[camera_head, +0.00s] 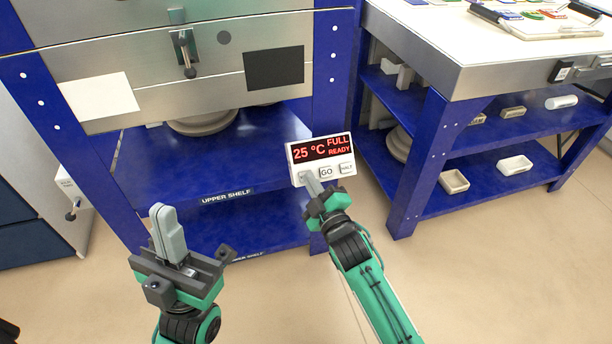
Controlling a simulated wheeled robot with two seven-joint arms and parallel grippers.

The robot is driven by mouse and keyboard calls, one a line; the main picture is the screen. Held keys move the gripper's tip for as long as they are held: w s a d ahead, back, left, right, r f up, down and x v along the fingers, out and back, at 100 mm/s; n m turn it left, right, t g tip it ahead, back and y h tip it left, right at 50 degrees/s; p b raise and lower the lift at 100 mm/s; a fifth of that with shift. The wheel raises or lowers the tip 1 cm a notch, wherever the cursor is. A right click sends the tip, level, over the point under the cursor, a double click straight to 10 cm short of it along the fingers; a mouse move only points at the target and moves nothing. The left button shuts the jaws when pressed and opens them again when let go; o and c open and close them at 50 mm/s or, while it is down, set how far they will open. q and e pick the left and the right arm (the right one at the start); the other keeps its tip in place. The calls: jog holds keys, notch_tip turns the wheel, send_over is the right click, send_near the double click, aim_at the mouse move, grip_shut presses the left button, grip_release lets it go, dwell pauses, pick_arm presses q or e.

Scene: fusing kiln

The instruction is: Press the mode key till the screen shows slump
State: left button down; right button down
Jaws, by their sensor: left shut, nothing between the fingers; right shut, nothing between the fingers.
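The control box (290,160) is white and hangs on the kiln stand's blue post. Its screen (321,149) shows "25 °C", "FULL" and "READY" in red. Below the screen are a GO key (327,173) and a key that seems to read HALT (346,168). The left key position is mostly covered by my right gripper (308,178), so its label is hidden. The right gripper is shut and empty, its tip at that key; I cannot tell if it touches. My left gripper (159,211) is shut and empty, well left of the box, in front of the lower shelf.
The kiln's steel front (200,70) with a latch (185,50) is above the blue upper shelf (160,170). The floor (480,270) in front is clear.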

jog(key=shift+w+a+f, duration=0.15)
jog(key=shift+w+f, duration=0.25)
jog(key=shift+w, duration=0.1)
dwell(0.8)
jog(key=shift+r, duration=0.1)
jog(key=shift+s+d+r+p, duration=0.25)
jog(key=shift+s+r+p, duration=0.2)
jog(key=shift+s+p, duration=0.3)
jog(key=shift+w, duration=0.1)
jog(key=s+r+p, duration=0.1)
jog(key=s+p, duration=0.1)
jog(key=s+d+r+p, duration=0.1)
jog(key=r+p, duration=0.1)
jog(key=shift+s+d+p, duration=0.1)
jog(key=shift+s+p, duration=0.3)
